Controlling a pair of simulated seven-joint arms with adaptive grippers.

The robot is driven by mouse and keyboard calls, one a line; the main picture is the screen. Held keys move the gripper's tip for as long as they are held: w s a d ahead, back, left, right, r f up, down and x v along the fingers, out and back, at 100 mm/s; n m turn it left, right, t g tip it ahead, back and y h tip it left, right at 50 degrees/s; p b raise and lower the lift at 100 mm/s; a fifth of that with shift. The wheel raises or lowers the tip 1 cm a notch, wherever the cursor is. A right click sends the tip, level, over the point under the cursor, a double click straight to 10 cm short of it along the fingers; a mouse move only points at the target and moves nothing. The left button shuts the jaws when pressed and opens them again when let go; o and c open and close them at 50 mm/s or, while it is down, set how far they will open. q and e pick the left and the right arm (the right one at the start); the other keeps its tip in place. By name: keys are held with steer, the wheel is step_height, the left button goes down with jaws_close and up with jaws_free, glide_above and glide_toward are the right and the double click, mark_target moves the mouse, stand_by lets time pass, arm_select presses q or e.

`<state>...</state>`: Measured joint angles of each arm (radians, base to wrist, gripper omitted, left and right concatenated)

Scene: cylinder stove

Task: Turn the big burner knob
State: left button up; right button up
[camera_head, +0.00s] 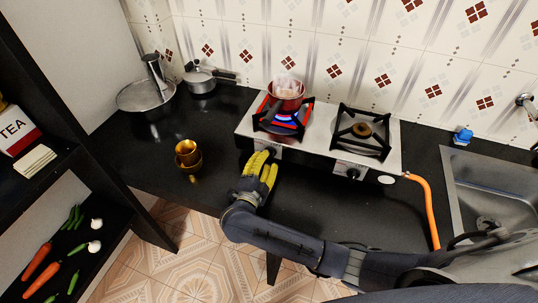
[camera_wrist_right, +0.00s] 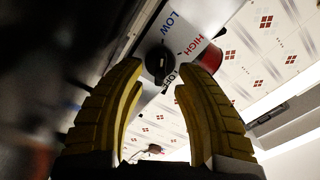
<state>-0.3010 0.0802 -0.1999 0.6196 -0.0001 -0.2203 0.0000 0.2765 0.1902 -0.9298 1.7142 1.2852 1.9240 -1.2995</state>
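The two-burner stove (camera_head: 320,130) stands on the black counter, with a knob on its front below each burner. In the right wrist view, a black knob (camera_wrist_right: 157,62) sits on a panel marked LOW and HIGH, just beyond the fingertips. My right gripper (camera_head: 263,160) is at the stove's left front, and its yellow fingers mostly cover the left knob in the head view. In the wrist view the fingers (camera_wrist_right: 158,80) are apart with nothing between them; I cannot tell whether they touch the knob. The right knob (camera_head: 350,173) is in clear view. My left gripper is not in view.
A red pot (camera_head: 286,94) stands on the lit left burner; the right burner (camera_head: 361,131) is bare. An orange hose (camera_head: 424,200) runs from the stove's right side. Gold cups (camera_head: 188,155) stand left of my gripper. A sink (camera_head: 490,190) is at the right.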

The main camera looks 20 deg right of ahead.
mark_target(268, 158)
steer(key=shift+x, duration=1.55)
